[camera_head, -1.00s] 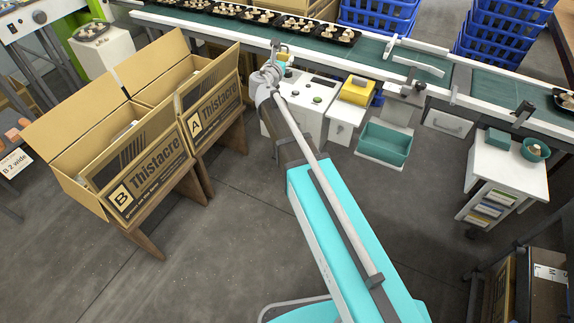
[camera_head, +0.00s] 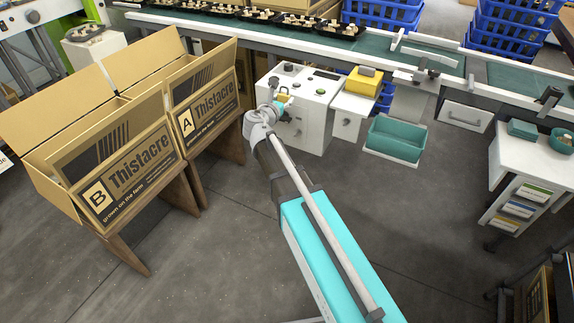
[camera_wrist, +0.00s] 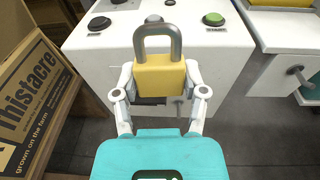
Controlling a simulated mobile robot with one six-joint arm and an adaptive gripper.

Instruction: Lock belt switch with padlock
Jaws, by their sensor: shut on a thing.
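My gripper (camera_wrist: 160,92) is shut on a yellow padlock (camera_wrist: 159,76). In the wrist view the padlock is upright, with its grey shackle pointing up and away from the gripper. Behind it is the white control box (camera_head: 304,104), which has dark knobs and a green button (camera_wrist: 213,18) on its top. In the head view my gripper (camera_head: 283,102) is in front of the box's left part, and the padlock is small there. The padlock covers part of the box front, including most of a dark slot and part of a small lever. I cannot tell which part is the belt switch.
Box A (camera_head: 208,109) and box B (camera_head: 127,175) stand left of my arm. A yellow bin (camera_head: 364,86) and a teal tray (camera_head: 396,137) are to the right of the control box. The conveyor (camera_head: 300,30) runs behind. The floor in front is clear.

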